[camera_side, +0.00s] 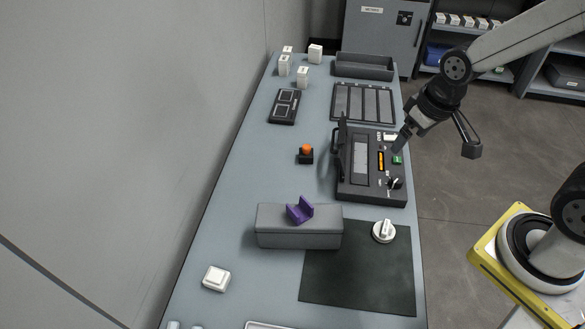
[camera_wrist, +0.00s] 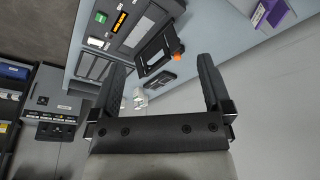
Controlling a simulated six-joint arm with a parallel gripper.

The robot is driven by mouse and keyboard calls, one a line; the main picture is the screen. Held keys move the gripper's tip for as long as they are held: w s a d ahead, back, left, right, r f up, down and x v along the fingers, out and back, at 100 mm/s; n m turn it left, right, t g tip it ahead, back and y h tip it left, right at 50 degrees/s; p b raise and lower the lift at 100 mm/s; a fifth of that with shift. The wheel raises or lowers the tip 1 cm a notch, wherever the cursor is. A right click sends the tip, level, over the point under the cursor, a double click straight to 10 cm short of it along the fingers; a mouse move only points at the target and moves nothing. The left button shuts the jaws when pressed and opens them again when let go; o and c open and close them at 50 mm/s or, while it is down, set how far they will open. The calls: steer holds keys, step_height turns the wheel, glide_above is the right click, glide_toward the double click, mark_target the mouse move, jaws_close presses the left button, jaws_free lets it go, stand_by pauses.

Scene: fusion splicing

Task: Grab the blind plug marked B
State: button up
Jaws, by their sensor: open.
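Several small white blocks stand at the far end of the table in the side view: a front one (camera_side: 302,77), a left one (camera_side: 284,65), a back-left one (camera_side: 288,50) and a back-right one (camera_side: 315,53). They look like the plugs; their marks are too small to read, so I cannot tell which is B. Small white shapes (camera_wrist: 140,97) show between my fingers in the wrist view, far off. My gripper (camera_side: 401,142) is above the right side of the black splicer (camera_side: 372,190), well away from the blocks. Its fingers are apart and empty in the wrist view (camera_wrist: 160,70).
An orange button (camera_side: 306,149), a black two-window device (camera_side: 285,106), a slotted tray (camera_side: 363,104) and a grey bin (camera_side: 363,67) lie along the table. A grey block with a purple V-shaped piece (camera_side: 300,211) stands nearer. A wall borders the left; the table's middle-left strip is clear.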

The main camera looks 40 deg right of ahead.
steer(key=w+v, duration=0.1)
steer(key=v, duration=0.1)
steer(key=n+t+h, duration=0.8)
steer(key=n, duration=2.1)
glide_above(306, 152)
step_height(306, 152, down, 19)
steer(key=shift+s+a+f, duration=0.2)
steer(key=shift+s+a, duration=0.05)
steer(key=shift+s, duration=0.15)
steer(key=shift+f, duration=0.1)
steer(key=shift+f, duration=1.8)
steer(key=shift+f, duration=0.1)
